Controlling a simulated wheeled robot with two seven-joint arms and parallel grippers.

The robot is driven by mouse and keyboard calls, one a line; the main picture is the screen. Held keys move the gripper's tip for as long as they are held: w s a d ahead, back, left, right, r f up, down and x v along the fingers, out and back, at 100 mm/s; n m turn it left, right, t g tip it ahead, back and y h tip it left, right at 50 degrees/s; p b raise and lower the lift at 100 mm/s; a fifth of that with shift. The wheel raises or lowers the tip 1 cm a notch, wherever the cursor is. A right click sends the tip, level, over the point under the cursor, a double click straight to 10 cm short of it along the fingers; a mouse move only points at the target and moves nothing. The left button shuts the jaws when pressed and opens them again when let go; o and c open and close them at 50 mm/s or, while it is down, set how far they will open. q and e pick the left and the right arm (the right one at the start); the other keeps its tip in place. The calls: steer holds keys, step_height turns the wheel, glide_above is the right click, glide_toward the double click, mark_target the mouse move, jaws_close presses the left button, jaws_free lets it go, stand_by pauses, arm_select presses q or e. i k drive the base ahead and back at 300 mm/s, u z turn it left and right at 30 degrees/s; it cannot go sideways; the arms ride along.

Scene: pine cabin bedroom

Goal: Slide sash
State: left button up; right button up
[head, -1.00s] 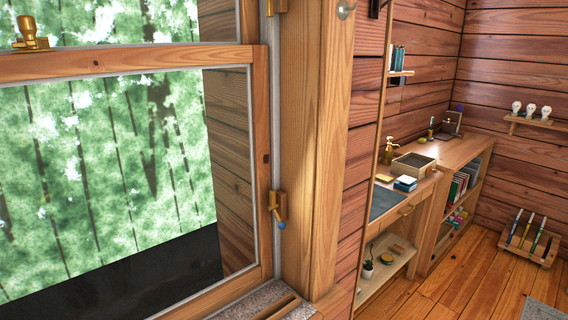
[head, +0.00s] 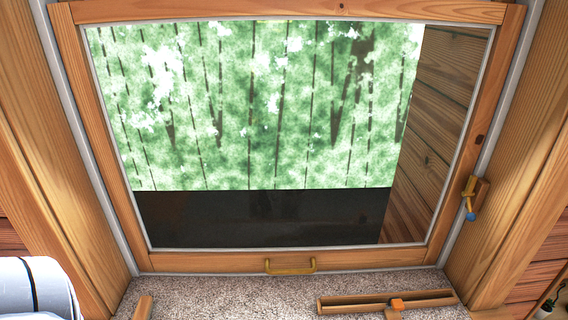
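The lower window sash (head: 200,262) fills the middle of the head view. It is a wooden frame around a glass pane with trees behind it. Its bottom rail rests at or close to the speckled sill; I cannot tell whether there is a gap. A brass pull handle (head: 290,267) sits at the middle of the bottom rail. A brass catch with a blue tip (head: 472,198) is on the right jamb, beside the sash's right stile. Neither of my grippers is in view.
On the speckled sill (head: 230,292) lie a slotted wooden rail with an orange block (head: 396,304) at right and a small wooden piece (head: 143,307) at left. A pale blue-grey rolled item (head: 38,285) is at lower left. Thick wooden jambs stand on both sides.

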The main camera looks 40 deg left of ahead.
mark_target(69, 20)
steer(key=u, duration=1.1)
steer(key=k, duration=0.15)
steer(key=z, duration=0.5)
steer(key=i, duration=0.6)
steer(key=u, duration=0.2)
